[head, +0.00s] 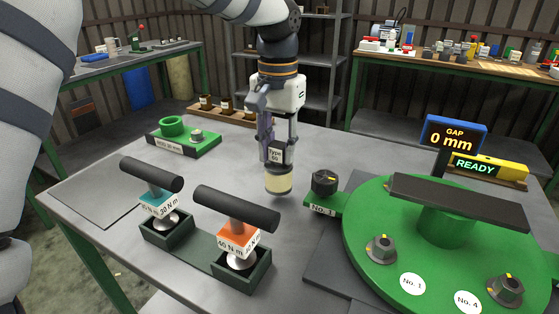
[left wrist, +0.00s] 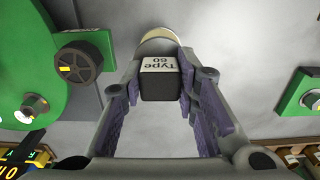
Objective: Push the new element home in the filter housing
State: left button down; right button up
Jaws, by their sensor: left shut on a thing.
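My left gripper (head: 278,142) points straight down above the middle of the table. It is shut on the dark block of a part labelled "Type 60" (head: 276,155), which has a cream cylindrical lower end (head: 278,180). The part also shows between the fingers in the left wrist view (left wrist: 158,80), with its cream end farther from the camera. The part hangs upright, and I cannot tell whether its end touches the table. I cannot pick out the filter housing for certain; a green block with a raised ring (head: 172,127) stands at the back left. My right gripper is not in view.
A large green disc (head: 440,255) with bolts and a dark bar stands at right, with a black knob (head: 325,183) beside it. Two torque tools, with blue (head: 156,202) and orange (head: 238,240) labels, stand in a dark green rack at front. Small jars (head: 226,108) line the back edge.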

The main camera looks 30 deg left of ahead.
aim_at(278, 161)
pick_arm(q)
jog(key=shift+f, duration=1.55)
jog(key=shift+f, duration=0.15)
jog(key=c, duration=1.2)
grip_release()
jog(key=shift+c, duration=0.2)
